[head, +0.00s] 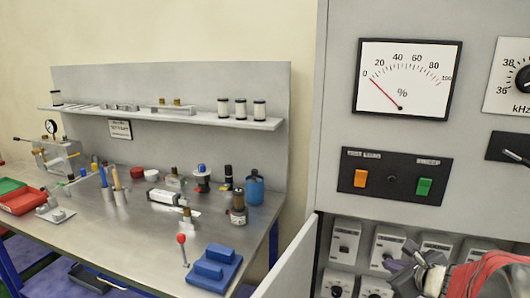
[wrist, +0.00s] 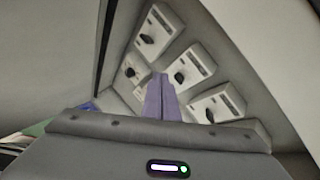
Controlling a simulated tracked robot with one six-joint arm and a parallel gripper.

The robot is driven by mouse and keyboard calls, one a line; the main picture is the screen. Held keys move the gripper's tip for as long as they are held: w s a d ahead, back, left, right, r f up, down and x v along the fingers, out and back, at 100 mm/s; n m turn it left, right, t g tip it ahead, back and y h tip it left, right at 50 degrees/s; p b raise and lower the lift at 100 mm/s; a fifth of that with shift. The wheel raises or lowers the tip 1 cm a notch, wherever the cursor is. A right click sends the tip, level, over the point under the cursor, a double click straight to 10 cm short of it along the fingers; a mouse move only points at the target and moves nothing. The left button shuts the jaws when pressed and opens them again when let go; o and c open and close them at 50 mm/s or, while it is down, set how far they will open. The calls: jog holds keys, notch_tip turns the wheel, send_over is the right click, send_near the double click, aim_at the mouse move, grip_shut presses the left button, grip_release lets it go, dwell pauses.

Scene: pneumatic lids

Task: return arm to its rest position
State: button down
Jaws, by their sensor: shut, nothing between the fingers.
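My gripper (head: 410,271) is at the lower right of the head view, in front of the open lower compartment of the grey cabinet. In the wrist view my gripper (wrist: 160,98) shows as two purple-grey fingers pressed together, with nothing between them. The fingers point toward a group of white switch modules (wrist: 188,65) inside the compartment. I cannot tell whether the fingertips touch any module. Part of my arm, with a red section, shows at the lower right corner of the head view.
The grey cabinet (head: 335,110) stands at the right with a percent meter (head: 408,77) and an orange and a green switch. Its lower door (head: 290,272) is swung open to the left. A workbench (head: 130,225) with tools, bottles and a blue block (head: 214,268) stands at the left.

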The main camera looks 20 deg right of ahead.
jog(key=a+r+n+g+y, duration=0.25)
jog(key=a+n+y, duration=0.25)
jog(key=a+n, duration=1.25)
jog(key=s+a+r+n+g+h, duration=0.1)
jog(key=s+a+n+g+h, duration=0.1)
jog(key=s+a+n, duration=0.9)
jog(key=a+n+g, duration=0.1)
jog(key=a+n, duration=0.2)
jog(key=n, duration=0.1)
jog(key=shift+s+r+n, duration=0.15)
jog(key=shift+s+n, duration=0.2)
jog(key=shift+s, duration=0.05)
